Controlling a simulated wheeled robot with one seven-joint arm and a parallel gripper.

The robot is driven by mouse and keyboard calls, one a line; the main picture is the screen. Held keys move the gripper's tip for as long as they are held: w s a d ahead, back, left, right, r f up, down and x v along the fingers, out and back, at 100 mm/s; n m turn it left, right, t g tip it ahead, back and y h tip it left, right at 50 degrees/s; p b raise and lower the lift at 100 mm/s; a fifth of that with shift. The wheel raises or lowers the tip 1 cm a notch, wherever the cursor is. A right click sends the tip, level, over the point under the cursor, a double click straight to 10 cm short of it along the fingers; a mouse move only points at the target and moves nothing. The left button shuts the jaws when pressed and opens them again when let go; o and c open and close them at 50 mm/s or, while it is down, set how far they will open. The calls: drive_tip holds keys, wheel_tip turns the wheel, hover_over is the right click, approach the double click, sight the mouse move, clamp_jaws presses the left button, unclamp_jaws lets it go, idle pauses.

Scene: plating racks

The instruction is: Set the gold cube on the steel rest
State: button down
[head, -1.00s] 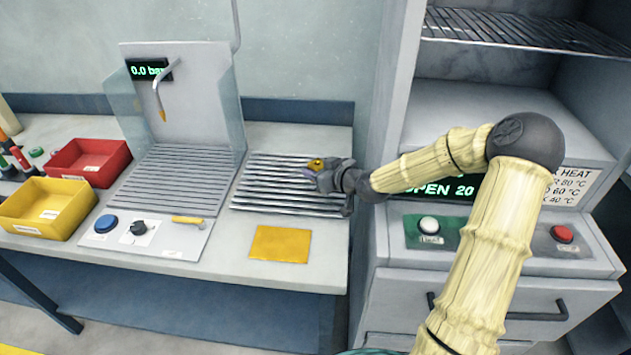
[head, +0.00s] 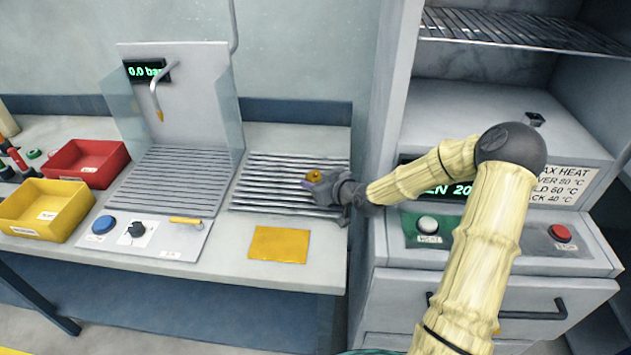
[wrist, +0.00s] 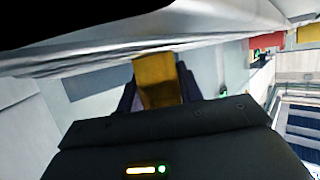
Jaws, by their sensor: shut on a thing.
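The gold cube (head: 314,176) is between the fingers of my gripper (head: 312,183), over the right part of the slatted steel rest (head: 262,182). The wrist view shows the gold cube (wrist: 157,80) close up, with the dark fingers of my gripper (wrist: 158,88) on both sides of it. My gripper is shut on the cube and partly hides it. I cannot tell whether the cube touches the slats.
A flat yellow pad (head: 279,244) lies in front of the rest. A clear-sided station (head: 180,170) with a nozzle stands to the left, beyond it a red bin (head: 88,172) and a yellow bin (head: 45,215). A grey heating cabinet (head: 395,130) rises close on the right.

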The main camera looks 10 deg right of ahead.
drive_tip(key=c, duration=0.9)
unclamp_jaws()
drive_tip(key=shift+r, duration=0.2)
drive_tip(key=v, duration=1.2)
drive_tip(key=shift+f+p, duration=0.1)
drive_tip(key=shift+p, duration=0.2)
drive_tip(key=shift+d, duration=0.1)
